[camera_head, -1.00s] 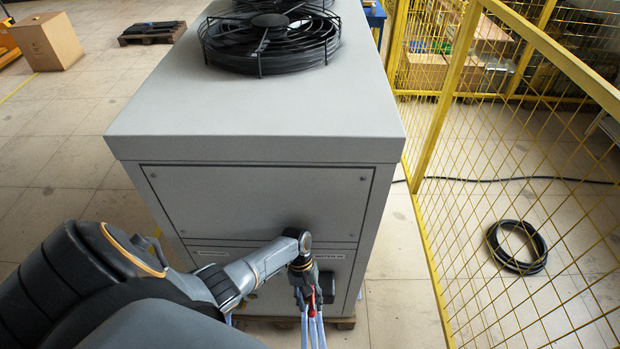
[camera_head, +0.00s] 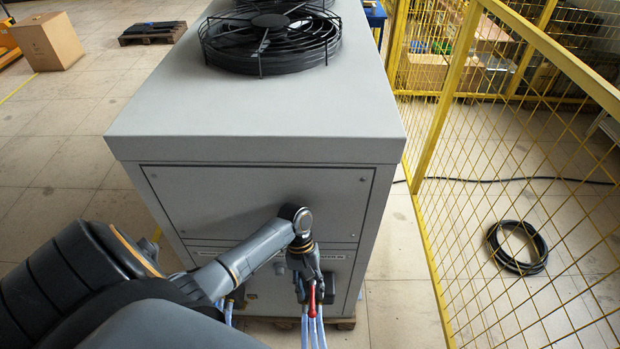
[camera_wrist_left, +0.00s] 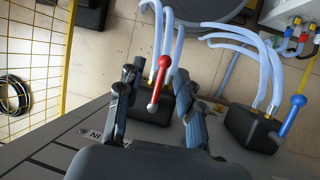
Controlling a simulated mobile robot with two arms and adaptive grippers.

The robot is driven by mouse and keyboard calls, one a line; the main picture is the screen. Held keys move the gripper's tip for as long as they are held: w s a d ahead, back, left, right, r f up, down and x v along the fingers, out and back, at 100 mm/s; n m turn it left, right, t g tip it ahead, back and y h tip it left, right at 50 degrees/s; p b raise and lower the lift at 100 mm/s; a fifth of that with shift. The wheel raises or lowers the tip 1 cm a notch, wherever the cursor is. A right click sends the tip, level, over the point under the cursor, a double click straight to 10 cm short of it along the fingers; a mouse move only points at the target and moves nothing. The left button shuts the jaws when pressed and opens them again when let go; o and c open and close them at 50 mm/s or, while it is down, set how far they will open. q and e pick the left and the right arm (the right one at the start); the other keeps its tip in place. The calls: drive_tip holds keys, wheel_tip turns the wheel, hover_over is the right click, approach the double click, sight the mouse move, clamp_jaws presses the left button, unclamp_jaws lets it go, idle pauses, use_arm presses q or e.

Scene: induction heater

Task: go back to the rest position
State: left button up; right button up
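The red-handled valve lever (camera_wrist_left: 160,72) is upright on a dark block (camera_wrist_left: 150,108) with pale hoses, in the left wrist view. In the head view its red part (camera_head: 311,300) shows among my fingers, low at the front of the grey cabinet (camera_head: 260,112). My left gripper (camera_head: 314,292) is by this lever; in the wrist view its two fingers (camera_wrist_left: 156,84) are apart, one on each side of the red lever. I see no finger closed on it. A blue-handled lever (camera_wrist_left: 290,118) is on a second block to the right. My right gripper is out of view.
A black fan (camera_head: 268,45) is on top of the cabinet. A yellow mesh fence (camera_head: 450,95) runs along the right, with a coiled black cable (camera_head: 517,247) on the floor beyond it. A cardboard box (camera_head: 48,41) and a pallet (camera_head: 152,33) are far left. Floor left of the cabinet is clear.

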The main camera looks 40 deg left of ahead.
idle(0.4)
use_arm(q)
drive_tip(key=s+d+r+m+t+y, duration=0.2)
drive_tip(key=s+d+r+m+t, duration=0.1)
drive_tip(key=s+d+r+m, duration=0.3)
drive_tip(key=s+a+r+m+t+y, duration=0.1)
drive_tip(key=s+r+m+t+y, duration=0.3)
drive_tip(key=r, duration=0.6)
wheel_tip(320, 180, down, 27)
drive_tip(key=s+n+g+h+b, duration=0.1)
drive_tip(key=s+g+h, duration=0.1)
drive_tip(key=s+a+f+g+b, duration=0.1)
drive_tip(key=s+a+f, duration=0.2)
drive_tip(key=s+f, duration=1.4)
drive_tip(key=shift+f+g, duration=0.3)
drive_tip(key=shift+f, duration=0.25)
